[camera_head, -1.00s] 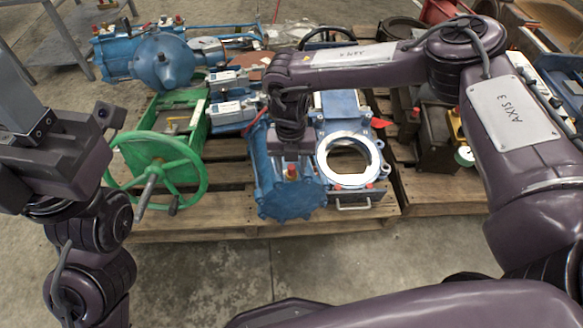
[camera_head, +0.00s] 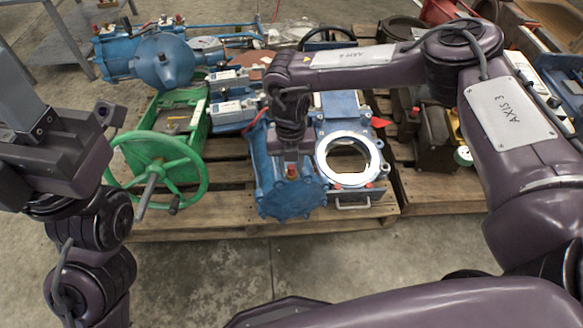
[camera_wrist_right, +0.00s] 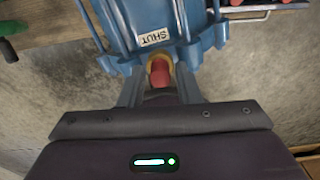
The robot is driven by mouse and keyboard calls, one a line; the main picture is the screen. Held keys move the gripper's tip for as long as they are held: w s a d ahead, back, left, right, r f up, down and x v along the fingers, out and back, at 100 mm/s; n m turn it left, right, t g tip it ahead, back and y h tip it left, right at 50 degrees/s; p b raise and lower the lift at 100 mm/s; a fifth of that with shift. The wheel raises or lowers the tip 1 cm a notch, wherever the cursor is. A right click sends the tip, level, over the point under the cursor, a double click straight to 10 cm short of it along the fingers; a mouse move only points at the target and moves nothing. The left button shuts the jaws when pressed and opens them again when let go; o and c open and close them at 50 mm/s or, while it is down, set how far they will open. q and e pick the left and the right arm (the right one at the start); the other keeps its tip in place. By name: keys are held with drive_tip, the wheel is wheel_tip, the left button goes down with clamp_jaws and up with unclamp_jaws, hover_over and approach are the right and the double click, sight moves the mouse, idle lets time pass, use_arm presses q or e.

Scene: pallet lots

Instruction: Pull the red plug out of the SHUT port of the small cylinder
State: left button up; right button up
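The small blue cylinder (camera_head: 286,190) lies on the pallet with its flanged end toward me. The red plug (camera_head: 291,171) sits in a yellowish fitting on it; in the right wrist view the red plug (camera_wrist_right: 160,72) is just below the SHUT label (camera_wrist_right: 156,37). My right gripper (camera_head: 292,157) is over the cylinder's near end. In the right wrist view its two fingers (camera_wrist_right: 161,84) stand apart, one on each side of the plug, with narrow gaps visible. My left gripper (camera_head: 40,130) is at the far left, away from the cylinder; its fingers do not show clearly.
A green handwheel (camera_head: 160,170) stands left of the cylinder. A blue valve with a pale ring (camera_head: 348,186) is close on its right. More blue actuators (camera_head: 160,60) lie behind. Bare concrete floor (camera_head: 200,270) is in front of the pallet (camera_head: 215,220).

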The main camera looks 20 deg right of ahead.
sight(291, 165)
clamp_jaws()
drive_tip(key=shift+r, duration=0.2)
drive_tip(key=shift+w+r+p, duration=0.15)
drive_tip(key=shift+r+p, duration=1.2)
drive_tip(key=shift+r, duration=0.05)
drive_tip(key=shift+w+r+p, duration=0.1)
drive_tip(key=shift+r+p, duration=1.25)
drive_tip(key=shift+r, duration=0.05)
